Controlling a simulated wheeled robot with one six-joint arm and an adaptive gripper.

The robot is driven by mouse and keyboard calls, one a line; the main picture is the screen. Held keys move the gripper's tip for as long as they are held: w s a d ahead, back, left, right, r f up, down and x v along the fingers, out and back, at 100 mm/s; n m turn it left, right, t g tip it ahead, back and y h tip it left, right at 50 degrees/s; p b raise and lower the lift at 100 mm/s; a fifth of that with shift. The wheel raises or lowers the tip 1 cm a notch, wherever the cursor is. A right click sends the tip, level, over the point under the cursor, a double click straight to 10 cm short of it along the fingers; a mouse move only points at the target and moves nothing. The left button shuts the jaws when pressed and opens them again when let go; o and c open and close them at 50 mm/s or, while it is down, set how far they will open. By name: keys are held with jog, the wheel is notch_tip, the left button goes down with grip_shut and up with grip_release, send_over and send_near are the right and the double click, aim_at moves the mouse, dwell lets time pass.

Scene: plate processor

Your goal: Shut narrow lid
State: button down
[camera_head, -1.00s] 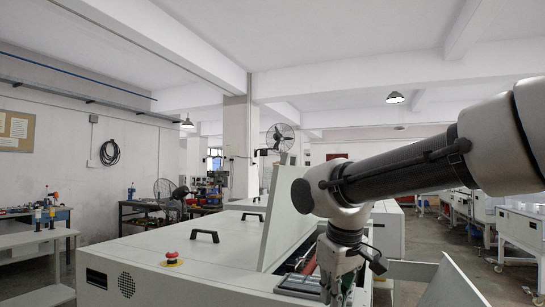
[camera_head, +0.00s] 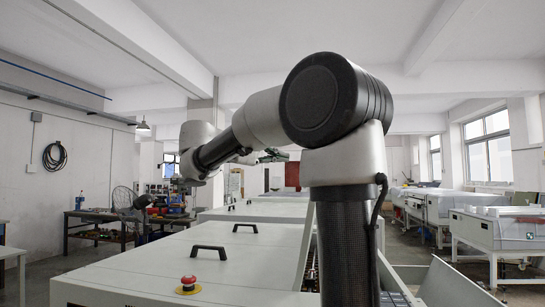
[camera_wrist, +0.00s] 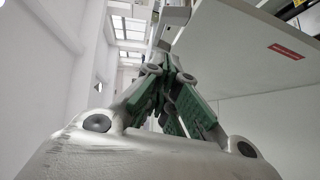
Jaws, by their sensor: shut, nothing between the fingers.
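A tilted white panel (camera_head: 304,246) stands raised on the near white machine, mostly hidden behind my arm. Another slanted pale panel (camera_head: 455,286) stands at the lower right. I cannot tell for certain which is the narrow lid. My gripper (camera_head: 270,155) is small and partly hidden beyond my arm, above the machine. In the wrist view my gripper (camera_wrist: 166,68) shows green-sided fingers, shut and empty. A large white panel (camera_wrist: 245,55) with a red label fills the right of that view, beside the fingers. Contact between them is not clear.
The machine's flat top (camera_head: 150,275) carries black handles (camera_head: 209,253) and a red emergency button (camera_head: 188,283). More white machines (camera_head: 440,205) stand at the right, with open floor between. A workbench (camera_head: 95,225) stands at the far left.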

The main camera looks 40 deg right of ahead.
jog(key=s+d+f, duration=0.1)
jog(key=s+d, duration=0.2)
jog(key=d, duration=0.3)
jog(key=shift+s+d, duration=0.2)
jog(key=shift+d, duration=0.2)
jog(key=shift+d+f, duration=0.1)
